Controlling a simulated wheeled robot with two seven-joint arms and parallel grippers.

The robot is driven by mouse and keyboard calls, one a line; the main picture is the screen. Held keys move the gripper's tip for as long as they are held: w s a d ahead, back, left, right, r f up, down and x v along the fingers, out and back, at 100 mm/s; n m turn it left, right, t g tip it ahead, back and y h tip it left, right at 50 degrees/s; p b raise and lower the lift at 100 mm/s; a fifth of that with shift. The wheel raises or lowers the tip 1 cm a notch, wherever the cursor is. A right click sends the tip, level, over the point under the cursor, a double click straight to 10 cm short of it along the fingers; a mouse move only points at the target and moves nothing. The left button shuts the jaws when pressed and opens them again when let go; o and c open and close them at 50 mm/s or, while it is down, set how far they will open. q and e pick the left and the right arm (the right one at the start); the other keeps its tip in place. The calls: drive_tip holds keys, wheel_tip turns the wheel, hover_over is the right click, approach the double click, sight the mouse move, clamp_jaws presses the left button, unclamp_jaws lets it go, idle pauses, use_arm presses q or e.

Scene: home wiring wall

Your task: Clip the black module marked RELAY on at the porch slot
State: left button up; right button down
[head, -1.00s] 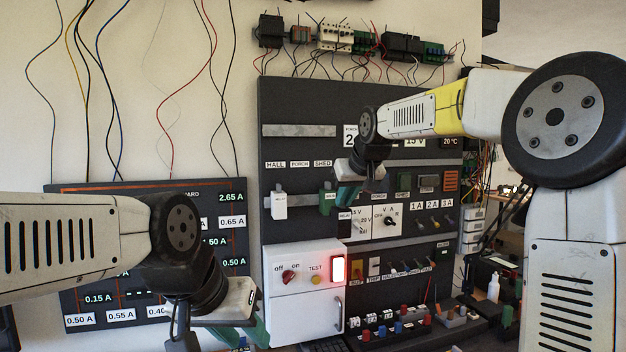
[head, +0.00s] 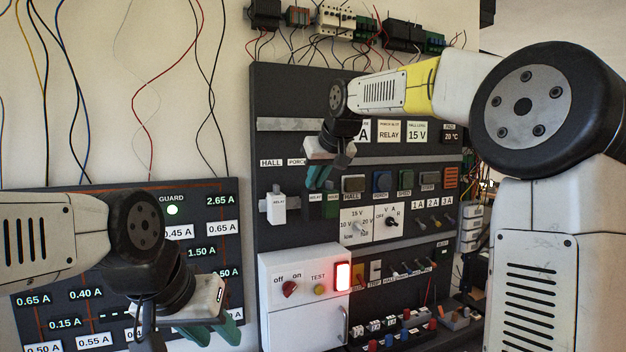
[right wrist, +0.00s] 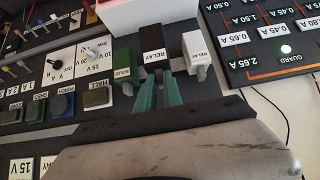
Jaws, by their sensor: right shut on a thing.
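The black RELAY module (head: 315,209) is in my right gripper (head: 320,180), between the white RELAY module (head: 275,206) and the green SOLID module (head: 332,206). In the right wrist view the green fingertips (right wrist: 158,88) are shut on the black module (right wrist: 152,38), at its labelled end. It lies in the gap between the two neighbours, around the porch place; whether it touches the rail is hidden. The PORCH label (head: 296,162) is above, partly covered by the gripper. My left gripper (head: 212,330) is low at left, fingers apart and empty.
A white box (head: 300,300) with a lit red switch stands below the rail. Dials and coloured buttons (head: 381,181) are to the right. The GUARD display board (head: 230,290) is behind my left arm. Wires hang on the wall.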

drive_tip(key=shift+w+a, duration=0.35)
drive_tip(key=shift+w, duration=0.5)
drive_tip(key=shift+w+a, duration=0.3)
drive_tip(key=shift+w, duration=0.5)
drive_tip(key=shift+w+a, duration=0.35)
drive_tip(key=shift+w, duration=0.5)
drive_tip(key=shift+w+a, duration=0.1)
drive_tip(key=shift+w, duration=0.05)
drive_tip(key=shift+f, duration=0.7)
drive_tip(key=c, duration=1.4)
unclamp_jaws()
drive_tip(key=v, duration=0.7)
drive_tip(key=shift+s+r, duration=0.25)
drive_tip(key=shift+r, duration=0.05)
